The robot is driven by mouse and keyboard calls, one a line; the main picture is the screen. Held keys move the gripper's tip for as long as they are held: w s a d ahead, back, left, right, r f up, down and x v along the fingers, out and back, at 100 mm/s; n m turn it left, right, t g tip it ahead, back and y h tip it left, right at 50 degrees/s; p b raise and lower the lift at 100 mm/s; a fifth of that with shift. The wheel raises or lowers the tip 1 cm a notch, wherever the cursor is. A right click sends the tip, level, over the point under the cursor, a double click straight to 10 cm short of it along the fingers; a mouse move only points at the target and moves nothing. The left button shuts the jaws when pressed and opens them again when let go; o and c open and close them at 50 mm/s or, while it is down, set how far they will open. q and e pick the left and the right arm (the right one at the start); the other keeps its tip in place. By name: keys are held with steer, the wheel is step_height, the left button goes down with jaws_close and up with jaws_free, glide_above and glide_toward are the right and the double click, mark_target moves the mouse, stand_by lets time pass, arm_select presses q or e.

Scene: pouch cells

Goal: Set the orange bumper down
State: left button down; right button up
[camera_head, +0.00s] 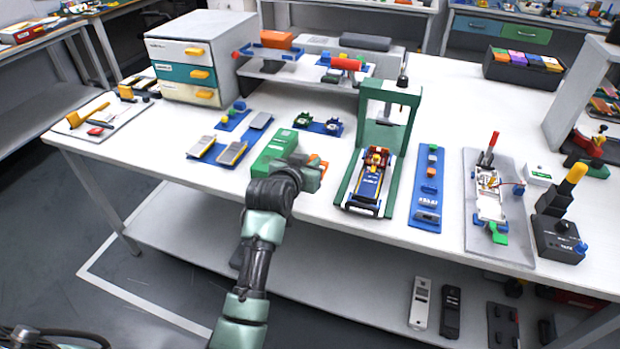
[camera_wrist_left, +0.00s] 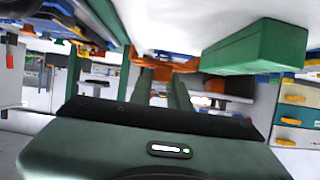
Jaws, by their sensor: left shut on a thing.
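The orange bumper (camera_head: 318,165) shows as a small orange piece just beyond my left gripper (camera_head: 312,170), near the table's front edge. In the left wrist view, which is upside down, the orange bumper (camera_wrist_left: 165,62) spans the tips of my left gripper's two fingers (camera_wrist_left: 163,78). The gripper is shut on it. I cannot tell whether the bumper touches the table. My wrist and gripper hide part of it in the head view. My right gripper is in neither view.
A green box (camera_head: 274,150) lies close to the left of the gripper; it also shows in the wrist view (camera_wrist_left: 255,48). A green gantry frame (camera_head: 352,165) stands to the right, over a toy car (camera_head: 368,185). A blue tray (camera_head: 320,126) with small parts lies behind.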

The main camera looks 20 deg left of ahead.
arm_select(q)
steer(key=shift+f, duration=2.6)
steer(key=shift+f, duration=0.15)
steer(key=c, duration=1.3)
jaws_free()
steer(key=shift+c, duration=0.2)
steer(key=shift+r, duration=0.2)
steer(key=v, duration=1.2)
